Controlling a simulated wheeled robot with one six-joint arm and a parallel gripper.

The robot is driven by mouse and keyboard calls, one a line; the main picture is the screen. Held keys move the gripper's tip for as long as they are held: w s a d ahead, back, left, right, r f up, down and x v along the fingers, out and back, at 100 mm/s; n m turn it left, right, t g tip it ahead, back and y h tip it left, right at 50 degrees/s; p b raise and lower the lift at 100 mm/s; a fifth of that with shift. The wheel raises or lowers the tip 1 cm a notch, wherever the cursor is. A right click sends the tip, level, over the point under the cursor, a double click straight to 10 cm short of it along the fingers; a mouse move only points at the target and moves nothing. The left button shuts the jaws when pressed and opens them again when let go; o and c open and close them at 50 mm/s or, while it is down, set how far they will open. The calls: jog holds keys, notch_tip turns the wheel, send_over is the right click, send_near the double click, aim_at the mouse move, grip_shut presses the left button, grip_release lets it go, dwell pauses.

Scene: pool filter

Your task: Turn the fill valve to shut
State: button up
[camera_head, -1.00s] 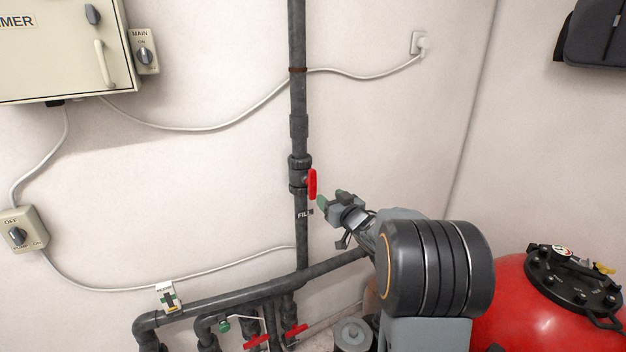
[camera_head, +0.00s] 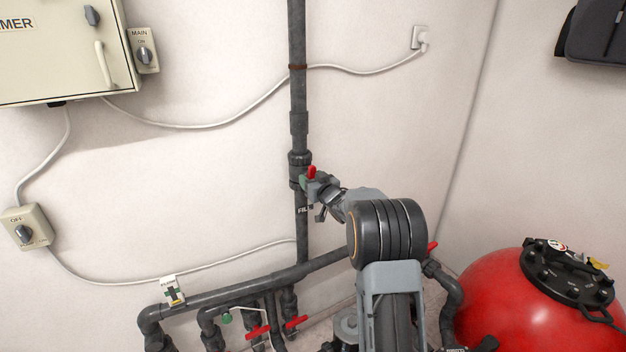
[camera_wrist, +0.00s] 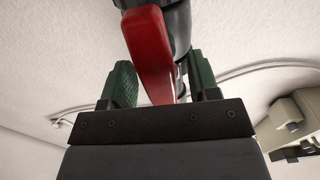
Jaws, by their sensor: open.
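The fill valve's red handle (camera_head: 312,170) is on the dark vertical pipe, above the "FILL" label. Only its upper end shows in the head view; my gripper (camera_head: 309,181) hides the rest. In the wrist view the red handle (camera_wrist: 150,50) comes down from the top and reaches between the two green fingers of my gripper (camera_wrist: 161,82). The jaws are open, one finger on each side of the handle. I cannot tell whether either finger touches it. The handle appears roughly upright, along the pipe.
A horizontal pipe (camera_head: 235,293) with several red-handled valves runs below. A red tank (camera_head: 505,305) stands at lower right. A switch box labelled MAIN (camera_head: 144,50) and a pump switch (camera_head: 26,228) are on the left wall.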

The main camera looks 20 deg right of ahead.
jog(key=shift+c, duration=0.4)
jog(key=c, duration=0.8)
jog(key=shift+d, duration=0.25)
jog(key=shift+c, duration=0.2)
jog(key=shift+a, duration=0.2)
jog(key=m+p, duration=0.2)
jog(key=m, duration=0.2)
jog(key=shift+d+r, duration=0.1)
jog(key=m+p, duration=0.2)
jog(key=m, duration=0.2)
jog(key=shift+d+m+p, duration=0.1)
jog(key=shift+m+p, duration=0.2)
jog(key=shift+m, duration=0.1)
jog(key=m+p, duration=0.2)
jog(key=m, duration=0.3)
jog(key=shift+f, duration=0.2)
jog(key=shift+d+f+m+p, duration=0.15)
jog(key=shift+m+p, duration=0.5)
jog(key=shift+m, duration=1.65)
